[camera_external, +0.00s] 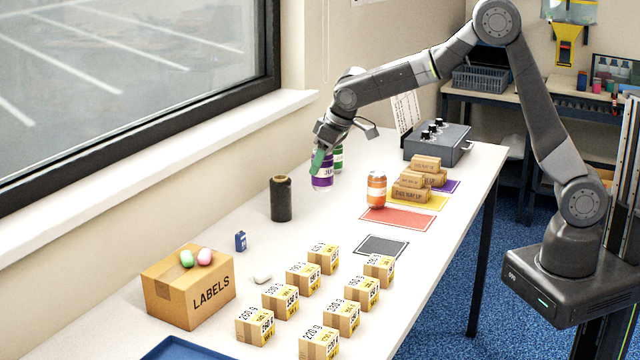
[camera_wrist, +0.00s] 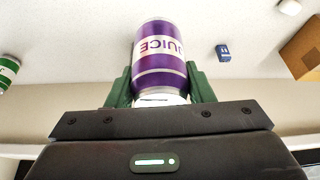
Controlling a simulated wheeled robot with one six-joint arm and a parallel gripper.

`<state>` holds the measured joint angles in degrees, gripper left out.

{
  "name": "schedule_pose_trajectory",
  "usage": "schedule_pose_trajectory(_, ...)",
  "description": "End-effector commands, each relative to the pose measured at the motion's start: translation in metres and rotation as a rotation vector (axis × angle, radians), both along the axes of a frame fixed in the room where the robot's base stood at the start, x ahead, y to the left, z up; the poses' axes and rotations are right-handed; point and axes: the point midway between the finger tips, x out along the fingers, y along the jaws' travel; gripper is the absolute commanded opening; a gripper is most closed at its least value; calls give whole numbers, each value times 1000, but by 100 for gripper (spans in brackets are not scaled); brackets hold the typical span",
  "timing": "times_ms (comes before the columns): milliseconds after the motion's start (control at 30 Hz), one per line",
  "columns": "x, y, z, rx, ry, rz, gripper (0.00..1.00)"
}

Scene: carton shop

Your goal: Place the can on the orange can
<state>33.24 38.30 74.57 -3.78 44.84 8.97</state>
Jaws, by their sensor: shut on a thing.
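A purple juice can (camera_external: 322,174) is between the green fingers of my gripper (camera_external: 318,160), at the far window side of the table. In the wrist view the purple can (camera_wrist: 160,62) sits between both fingers (camera_wrist: 160,88), which are shut on it. I cannot tell whether its base touches the table. The orange can (camera_external: 376,190) stands upright at the far edge of the red mat (camera_external: 398,219), to the right of my gripper and apart from it. Its top is clear.
A green can (camera_external: 338,158) stands close behind the purple can, also seen in the wrist view (camera_wrist: 8,72). A dark roll (camera_external: 281,198) stands to the left. Stacked cartons (camera_external: 412,186) are right of the orange can. Small cartons (camera_external: 304,279) and a labels box (camera_external: 188,287) fill the front.

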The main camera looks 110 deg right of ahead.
Motion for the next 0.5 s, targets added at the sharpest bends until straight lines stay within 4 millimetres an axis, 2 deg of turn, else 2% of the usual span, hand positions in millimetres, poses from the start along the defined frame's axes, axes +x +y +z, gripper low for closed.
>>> schedule_pose_trajectory(33,-21,-19,9,-3,-4,-41,26)
schedule_pose_trajectory(200,-90,-67,39,-4,-5,-161,26)
schedule_pose_trajectory(400,-160,-98,66,-2,-3,-269,26)
schedule_pose_trajectory(500,-182,-106,74,-1,-2,-302,26)
